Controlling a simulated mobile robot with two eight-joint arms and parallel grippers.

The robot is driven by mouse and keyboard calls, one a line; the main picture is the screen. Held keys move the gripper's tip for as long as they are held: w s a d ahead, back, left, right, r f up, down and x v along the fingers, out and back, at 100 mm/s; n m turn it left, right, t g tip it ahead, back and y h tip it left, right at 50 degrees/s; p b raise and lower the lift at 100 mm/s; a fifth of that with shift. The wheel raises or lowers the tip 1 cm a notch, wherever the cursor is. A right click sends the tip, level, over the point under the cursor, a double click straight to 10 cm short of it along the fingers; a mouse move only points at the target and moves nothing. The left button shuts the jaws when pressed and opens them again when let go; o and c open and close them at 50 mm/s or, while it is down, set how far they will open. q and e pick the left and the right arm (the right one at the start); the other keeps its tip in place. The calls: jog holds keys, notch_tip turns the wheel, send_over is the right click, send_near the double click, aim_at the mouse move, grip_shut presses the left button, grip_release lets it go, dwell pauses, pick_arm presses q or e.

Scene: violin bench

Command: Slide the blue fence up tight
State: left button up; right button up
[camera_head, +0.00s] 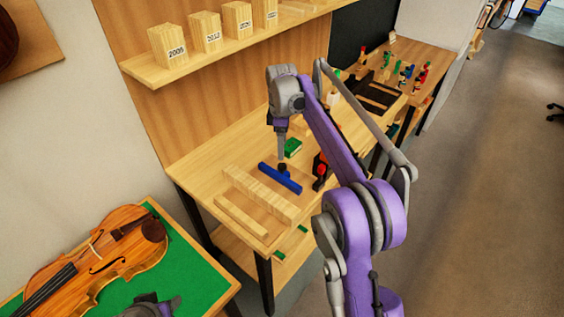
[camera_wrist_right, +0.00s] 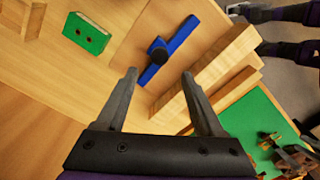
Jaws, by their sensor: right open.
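The blue fence (camera_head: 270,173) is a straight bar lying on the wooden bench (camera_head: 205,160), with a black knob on its middle. It also shows in the right wrist view (camera_wrist_right: 184,36), its black knob (camera_wrist_right: 158,50) just beyond my fingertips.
A green block (camera_head: 293,148) lies behind the fence, and a red and black tool (camera_head: 320,170) stands to its right. A wooden rail (camera_head: 240,215) lies at the bench's near edge. A violin (camera_head: 100,250) rests on a green-topped table (camera_head: 200,285) at lower left.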

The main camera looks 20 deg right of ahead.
aim_at(282, 166)
notch_tip(282, 166, down, 8)
jog(key=shift+r, duration=0.1)
jog(key=shift+c, duration=0.2)
grip_shut()
dwell(0.3)
dwell(1.1)
